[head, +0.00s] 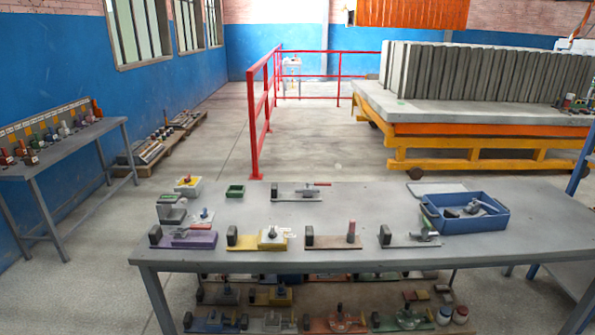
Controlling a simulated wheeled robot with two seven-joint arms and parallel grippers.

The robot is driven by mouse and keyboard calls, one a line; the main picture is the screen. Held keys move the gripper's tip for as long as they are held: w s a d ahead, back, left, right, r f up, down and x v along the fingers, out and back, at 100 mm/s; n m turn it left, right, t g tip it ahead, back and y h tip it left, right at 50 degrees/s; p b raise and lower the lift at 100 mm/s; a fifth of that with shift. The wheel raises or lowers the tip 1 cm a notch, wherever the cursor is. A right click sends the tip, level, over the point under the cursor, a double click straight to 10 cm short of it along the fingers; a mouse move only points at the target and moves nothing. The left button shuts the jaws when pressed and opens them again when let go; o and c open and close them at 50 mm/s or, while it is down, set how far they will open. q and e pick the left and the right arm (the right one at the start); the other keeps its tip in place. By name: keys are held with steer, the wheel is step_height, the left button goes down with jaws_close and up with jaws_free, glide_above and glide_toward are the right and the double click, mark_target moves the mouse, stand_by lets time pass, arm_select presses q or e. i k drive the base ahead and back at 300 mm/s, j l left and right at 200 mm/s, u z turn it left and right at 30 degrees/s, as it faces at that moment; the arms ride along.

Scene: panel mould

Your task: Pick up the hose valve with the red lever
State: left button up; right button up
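No hose valve can be told for sure at this distance. At the back of the grey table (470,265), a grey-based fixture (297,195) carries a part with a flat red lever or handle (318,184). In the front row, another fixture (332,242) has an upright reddish piece (351,230). A small yellow and white box (188,186) at the back left holds something with a red spot. Neither of my grippers shows in the head view.
Purple (190,241), yellow (258,243) and grey (412,240) fixtures line the table front. A blue bin (465,225) with parts stands right; a small green tray (235,191) lies behind. More fixtures sit below. A side bench (70,140), red railing (257,120) and slab cart (470,130) stand beyond.

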mark_target(306, 193)
steer(key=i+l, duration=0.55)
steer(key=i+l+u, duration=0.1)
steer(key=i+l, duration=0.4)
steer(key=l, duration=0.15)
